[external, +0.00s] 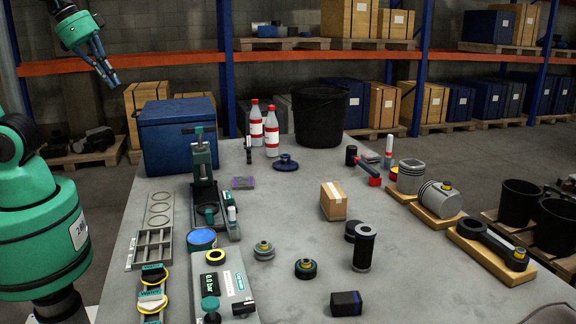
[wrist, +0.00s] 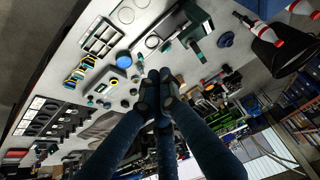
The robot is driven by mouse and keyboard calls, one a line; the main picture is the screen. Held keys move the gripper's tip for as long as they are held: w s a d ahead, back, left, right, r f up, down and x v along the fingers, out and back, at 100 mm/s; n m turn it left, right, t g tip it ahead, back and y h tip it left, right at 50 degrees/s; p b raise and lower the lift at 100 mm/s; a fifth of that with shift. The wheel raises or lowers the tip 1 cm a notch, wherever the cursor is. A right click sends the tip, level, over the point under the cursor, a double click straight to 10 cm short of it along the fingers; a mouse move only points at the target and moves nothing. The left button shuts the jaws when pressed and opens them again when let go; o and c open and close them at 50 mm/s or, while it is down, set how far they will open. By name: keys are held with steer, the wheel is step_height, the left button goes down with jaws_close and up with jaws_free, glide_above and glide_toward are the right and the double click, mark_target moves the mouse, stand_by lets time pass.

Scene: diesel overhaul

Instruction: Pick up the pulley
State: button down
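I cannot tell for certain which part is the pulley. A dark blue round part with a raised hub (external: 286,163) lies on the far middle of the grey workbench (external: 240,190). A grey stepped round part (external: 264,252) and a dark round part with a greenish-yellow centre (external: 305,269) lie near the front. The dark blue part also shows in the wrist view (wrist: 226,39). My gripper (external: 111,79) is raised at the upper left, well away from these parts. Its dark blue fingers (wrist: 159,88) hold nothing that I can see. Their tips look close together, but the gap is unclear.
A blue crate (external: 178,140), red-and-white bottles (external: 271,132) and a black bucket (external: 321,118) stand at the back. A cardboard box (external: 333,201) stands mid-bench, and a dark upright cylinder (external: 364,248) is nearer the front. Pistons (external: 439,197) lie at the right. The central bench is fairly open.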

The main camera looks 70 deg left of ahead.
steer(key=shift+s+f, duration=0.5)
steer(key=shift+s, duration=0.3)
